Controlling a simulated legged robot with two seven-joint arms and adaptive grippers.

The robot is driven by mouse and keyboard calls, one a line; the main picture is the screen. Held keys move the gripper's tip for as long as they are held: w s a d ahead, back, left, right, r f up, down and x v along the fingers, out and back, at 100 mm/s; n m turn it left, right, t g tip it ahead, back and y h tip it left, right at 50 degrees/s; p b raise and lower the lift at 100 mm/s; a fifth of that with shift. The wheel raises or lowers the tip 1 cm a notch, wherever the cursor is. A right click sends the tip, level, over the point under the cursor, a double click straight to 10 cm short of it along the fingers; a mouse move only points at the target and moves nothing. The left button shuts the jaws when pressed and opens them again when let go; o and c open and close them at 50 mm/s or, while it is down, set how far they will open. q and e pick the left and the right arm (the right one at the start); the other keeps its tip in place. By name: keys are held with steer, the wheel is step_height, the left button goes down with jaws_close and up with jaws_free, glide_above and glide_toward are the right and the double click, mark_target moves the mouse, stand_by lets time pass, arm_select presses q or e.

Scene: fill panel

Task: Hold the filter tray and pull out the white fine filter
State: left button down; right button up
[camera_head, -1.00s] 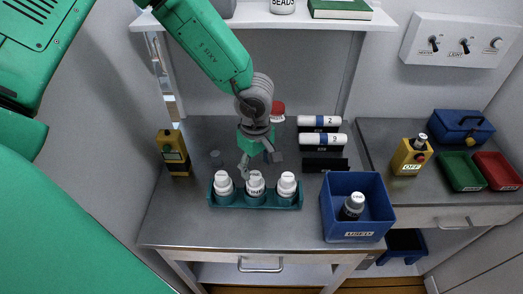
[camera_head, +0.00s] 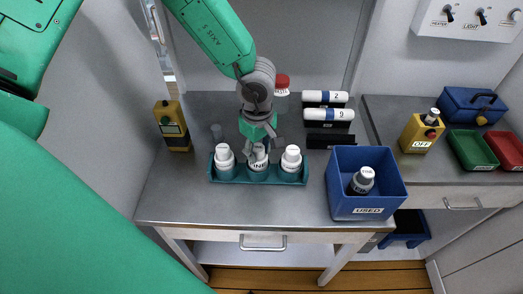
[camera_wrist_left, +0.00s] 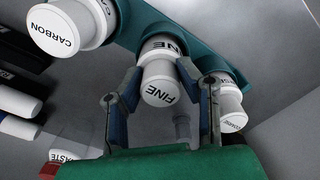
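The teal filter tray (camera_head: 231,179) stands on the grey bench and holds three white-capped filters in a row. The white fine filter (camera_head: 258,163) is in the middle slot and upright; its FINE label shows in the left wrist view (camera_wrist_left: 159,93). The carbon filter (camera_wrist_left: 56,38) and another filter (camera_wrist_left: 232,121) flank it. My left gripper (camera_head: 264,147) is at the fine filter's cap; in the wrist view its fingers (camera_wrist_left: 160,75) lie on both sides of the cap and look open. Firm contact cannot be made out. My right gripper is not in view.
A blue USED bin (camera_head: 366,211) with a dark, white-capped filter (camera_head: 362,181) stands right of the tray. Two white cylinders (camera_head: 326,97) lie behind it. A yellow device (camera_head: 172,125) is at left, and a red-capped jar (camera_head: 282,84) behind my gripper. The bench front is clear.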

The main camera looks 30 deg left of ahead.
arm_select(q)
steer(key=shift+s+a+f, duration=0.1)
steer(key=shift+a+f, duration=0.05)
steer(key=shift+a, duration=0.15)
steer(key=c, duration=1.1)
jaws_free()
steer(key=shift+f, duration=0.1)
steer(key=shift+o, duration=0.2)
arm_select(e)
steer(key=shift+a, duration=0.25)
arm_select(q)
steer(key=shift+w+d, duration=0.2)
steer(key=shift+d, duration=0.05)
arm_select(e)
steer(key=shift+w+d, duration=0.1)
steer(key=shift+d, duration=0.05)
arm_select(q)
steer(key=shift+r, duration=0.25)
step_height(320, 180, up, 10)
steer(key=shift+a+r, duration=0.1)
steer(key=shift+r, duration=0.65)
